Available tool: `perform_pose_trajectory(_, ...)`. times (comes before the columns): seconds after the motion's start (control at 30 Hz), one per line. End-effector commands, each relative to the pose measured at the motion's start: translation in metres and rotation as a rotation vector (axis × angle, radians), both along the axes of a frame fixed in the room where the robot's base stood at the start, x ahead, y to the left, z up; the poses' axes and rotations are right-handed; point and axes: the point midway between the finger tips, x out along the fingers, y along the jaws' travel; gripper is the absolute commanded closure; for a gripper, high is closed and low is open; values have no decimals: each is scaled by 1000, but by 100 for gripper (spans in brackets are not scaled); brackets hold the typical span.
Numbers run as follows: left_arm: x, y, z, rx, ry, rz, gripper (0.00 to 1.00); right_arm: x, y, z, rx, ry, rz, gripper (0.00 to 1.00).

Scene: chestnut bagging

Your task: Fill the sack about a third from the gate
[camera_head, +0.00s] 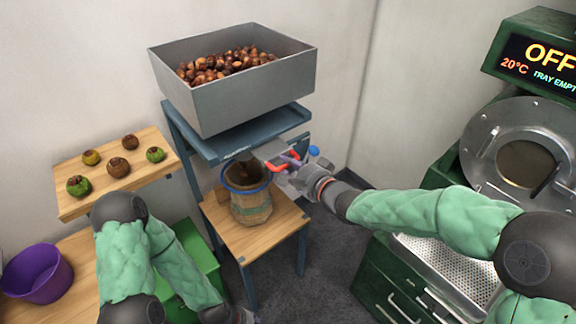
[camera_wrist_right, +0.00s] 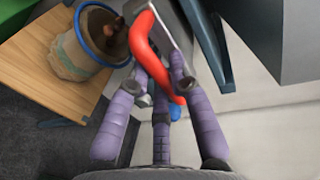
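A grey hopper (camera_head: 235,95) full of chestnuts (camera_head: 225,66) stands on a blue frame. Below its outlet, an open burlap sack (camera_head: 252,207) with a blue rim stands upright on a wooden shelf. The sack also shows in the right wrist view (camera_wrist_right: 62,55); brown chestnuts (camera_wrist_right: 117,40) show at its mouth, but the fill level is unclear. The gate has a red handle (camera_wrist_right: 158,60) beside the sack's mouth. My right gripper (camera_head: 292,165) has its purple fingers closed around this handle. My left gripper is low at the bottom edge, mostly cut off.
A purple bowl (camera_head: 38,275) sits at lower left, and a green crate (camera_head: 205,262) is near my left arm. A green roaster (camera_head: 440,175) showing OFF stands at right.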

Motion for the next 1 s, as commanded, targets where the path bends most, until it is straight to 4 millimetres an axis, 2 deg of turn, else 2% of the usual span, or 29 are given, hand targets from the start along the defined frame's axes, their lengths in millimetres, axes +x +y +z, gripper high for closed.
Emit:
perform_pose_trajectory(0.17, 0, 0, 1, 0, 0, 0, 54, 2, 2, 0, 0, 1, 1, 100)
perform_pose_trajectory(0.5, 0, 0, 10, 0, 0, 0, 54, 34, 25, 1, 0, 1, 2, 100)
perform_pose_trajectory(0.87, 0, 0, 10, 0, 0, 0, 54, 38, 28, 1, 1, -2, 0, 100)
perform_pose_trajectory(0.9, 0, 0, 10, 0, 0, 0, 54, 38, 28, 1, 2, -2, 0, 71)
perform_pose_trajectory(0.97, 0, 0, 10, 0, 0, 0, 54, 38, 28, 1, 2, -2, 0, 54)
perform_pose_trajectory(1.0, 0, 0, 10, 0, 0, 0, 54, 38, 28, 1, 2, -2, 0, 54)
